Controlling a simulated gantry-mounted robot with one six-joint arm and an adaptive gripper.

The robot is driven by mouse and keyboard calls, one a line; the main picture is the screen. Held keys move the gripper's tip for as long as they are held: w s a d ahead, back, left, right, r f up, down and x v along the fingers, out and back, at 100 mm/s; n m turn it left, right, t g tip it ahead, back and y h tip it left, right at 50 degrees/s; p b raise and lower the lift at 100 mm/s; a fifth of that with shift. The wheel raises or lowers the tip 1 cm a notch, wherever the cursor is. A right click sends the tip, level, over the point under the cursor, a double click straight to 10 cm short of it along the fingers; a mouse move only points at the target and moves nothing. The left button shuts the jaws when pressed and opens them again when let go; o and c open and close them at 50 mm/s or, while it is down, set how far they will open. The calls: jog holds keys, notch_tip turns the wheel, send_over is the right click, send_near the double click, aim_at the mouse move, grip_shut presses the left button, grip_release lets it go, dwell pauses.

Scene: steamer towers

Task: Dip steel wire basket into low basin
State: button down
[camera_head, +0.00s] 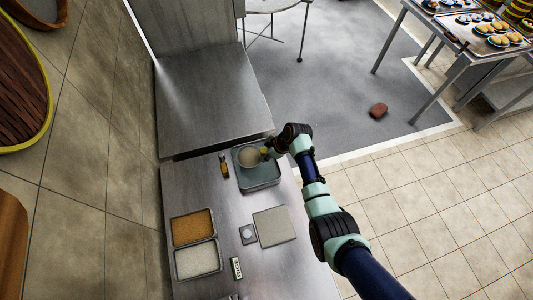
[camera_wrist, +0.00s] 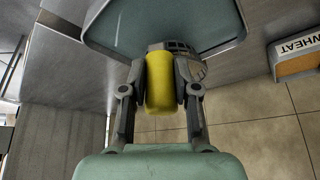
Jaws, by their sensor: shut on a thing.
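The low basin (camera_head: 262,184) is a grey-blue rectangular tub at the far right end of the steel counter. The steel wire basket (camera_head: 249,156) shows as a round, pale-looking bowl within the basin's outline in the head view. I cannot tell whether it hangs above the basin or sits down inside it. My gripper (camera_head: 268,152) is at the basket's right side. In the wrist view my gripper (camera_wrist: 160,88) is shut on the basket's yellow handle (camera_wrist: 160,84), and a little grey mesh shows behind the fingers. The basin (camera_wrist: 235,25) also spans the top of that view.
A steel block (camera_head: 210,100) stands beyond. A box labelled WHEAT (camera_wrist: 297,57) shows at right.

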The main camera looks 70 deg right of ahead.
notch_tip(320, 180, down, 6)
jog(key=b, duration=0.4)
jog(key=shift+r, duration=0.25)
notch_tip(320, 180, up, 6)
jog(key=p, duration=0.5)
dwell(4.7)
